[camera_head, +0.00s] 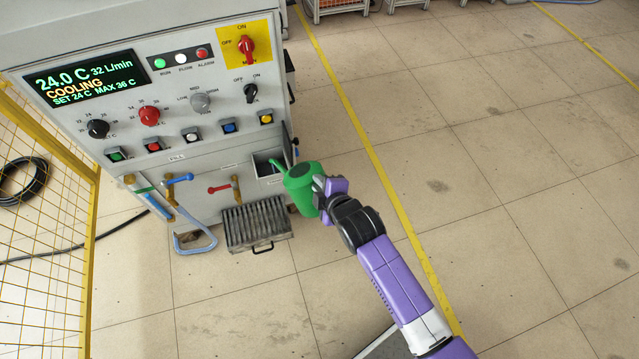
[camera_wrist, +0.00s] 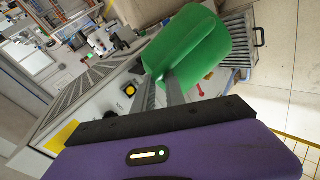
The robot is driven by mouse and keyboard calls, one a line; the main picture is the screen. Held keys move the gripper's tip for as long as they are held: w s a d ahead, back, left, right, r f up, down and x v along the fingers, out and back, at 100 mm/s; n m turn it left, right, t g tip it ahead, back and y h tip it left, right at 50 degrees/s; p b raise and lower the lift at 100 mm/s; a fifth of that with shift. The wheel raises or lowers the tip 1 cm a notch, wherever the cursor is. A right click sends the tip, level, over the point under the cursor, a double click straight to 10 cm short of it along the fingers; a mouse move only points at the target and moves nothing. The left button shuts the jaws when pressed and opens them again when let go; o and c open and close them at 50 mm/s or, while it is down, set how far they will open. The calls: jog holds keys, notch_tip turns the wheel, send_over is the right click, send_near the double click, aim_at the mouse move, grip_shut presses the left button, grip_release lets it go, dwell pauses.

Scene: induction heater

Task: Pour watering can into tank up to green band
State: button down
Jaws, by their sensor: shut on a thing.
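The green watering can (camera_head: 304,186) is held by my gripper (camera_head: 328,188) just in front of the heater's lower right side. Its spout reaches left to the small open tank filler (camera_head: 268,165) in the panel. The can looks close to upright in the head view, and I cannot tell whether water flows. In the wrist view, my gripper (camera_wrist: 160,95) is shut on the green can (camera_wrist: 190,45), whose body hides much of the filler area. The sight tube (camera_head: 145,189) at the panel's lower left is small; its level and the green band are not clear.
The heater (camera_head: 180,80) shows a lit display (camera_head: 85,78) reading 24.0 C, 32 L/min, COOLING. A grey ribbed drawer (camera_head: 256,224) juts out below the can. Blue and red valve levers (camera_head: 219,188) sit left of it. A yellow mesh fence (camera_head: 45,220) stands left. Floor at right is clear.

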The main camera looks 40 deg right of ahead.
jog(key=shift+w+r+g+p, duration=0.3)
jog(key=shift+w+r+p, duration=0.3)
jog(key=shift+r+p, duration=0.3)
dwell(1.6)
jog(key=shift+w+a+r+g+p, duration=0.25)
jog(key=shift+w+r+g+p, duration=0.55)
jog(key=shift+p, duration=1.1)
dwell(3.6)
